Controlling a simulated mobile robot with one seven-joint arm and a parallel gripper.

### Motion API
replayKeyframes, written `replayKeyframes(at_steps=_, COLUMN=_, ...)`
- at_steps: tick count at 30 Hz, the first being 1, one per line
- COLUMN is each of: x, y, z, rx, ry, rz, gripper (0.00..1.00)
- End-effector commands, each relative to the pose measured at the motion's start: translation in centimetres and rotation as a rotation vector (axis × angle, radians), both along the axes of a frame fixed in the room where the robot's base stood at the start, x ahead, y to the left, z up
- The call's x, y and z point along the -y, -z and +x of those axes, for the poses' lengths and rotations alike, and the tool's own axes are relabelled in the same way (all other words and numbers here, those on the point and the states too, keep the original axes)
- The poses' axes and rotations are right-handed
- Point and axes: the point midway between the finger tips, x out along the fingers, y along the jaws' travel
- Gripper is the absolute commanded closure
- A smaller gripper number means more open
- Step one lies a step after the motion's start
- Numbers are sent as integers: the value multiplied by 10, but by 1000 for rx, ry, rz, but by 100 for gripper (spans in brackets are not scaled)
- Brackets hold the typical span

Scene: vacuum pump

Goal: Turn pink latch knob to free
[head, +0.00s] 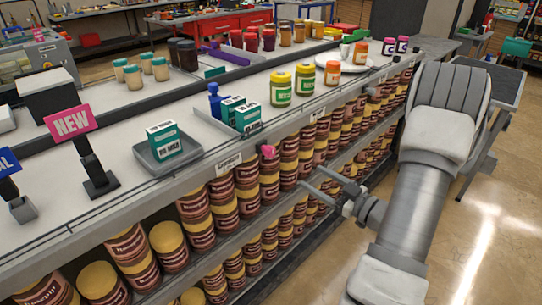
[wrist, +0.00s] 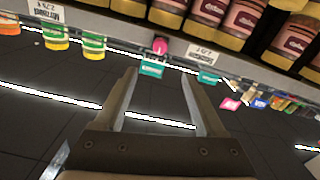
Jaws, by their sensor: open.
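The pink latch knob (head: 268,151) is a small pink piece at the front edge of the counter, above the shelved jars in the head view. In the wrist view the pink knob (wrist: 160,46) is near the top centre, beyond the gap between the fingers. My gripper (head: 309,178) is in front of the shelf, to the right of and below the knob in the head view. Its two fingers are apart with nothing between them in the wrist view (wrist: 159,78), and they do not appear to touch the knob. The knob's turn angle is too small to tell.
Rows of brown and yellow jars (head: 225,200) fill the shelves under the counter. A grey tray (head: 190,152) with a teal box stands on the counter. Yellow jars (head: 281,90) stand farther right. The floor (head: 470,225) beside the shelf is clear.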

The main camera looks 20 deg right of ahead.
Motion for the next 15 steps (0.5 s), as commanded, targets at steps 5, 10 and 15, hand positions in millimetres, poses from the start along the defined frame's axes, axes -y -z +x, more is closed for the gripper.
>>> replayKeyframes(at_steps=5, x=-8, y=-1, z=18, rx=5, ry=-7, rz=2, gripper=28)
replayKeyframes(at_steps=10, x=-20, y=-1, z=51, rx=5, ry=-7, rz=0, gripper=28)
replayKeyframes(at_steps=15, x=-33, y=-1, z=87, rx=4, ry=-6, rz=1, gripper=28)
